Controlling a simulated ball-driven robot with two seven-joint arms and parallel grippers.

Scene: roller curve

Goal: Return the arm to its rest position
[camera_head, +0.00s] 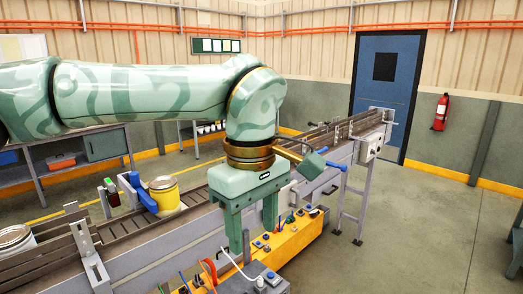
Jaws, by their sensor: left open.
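My left arm comes in from the left, large and pale green, and crosses the upper middle of the head view. Its left gripper (254,228) points down with its two green fingers apart and nothing seen between them. It hangs over the near side of the roller conveyor (135,240), above or in front of the yellow panel; the exact height is hard to tell. The arm hides part of the conveyor's middle. My right gripper is not in view.
A yellow can (165,194) stands on the conveyor, left of the gripper, beside a blue part (143,193). A yellow panel (290,243) with tools and cables runs along the near side. Open floor (420,230) lies right.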

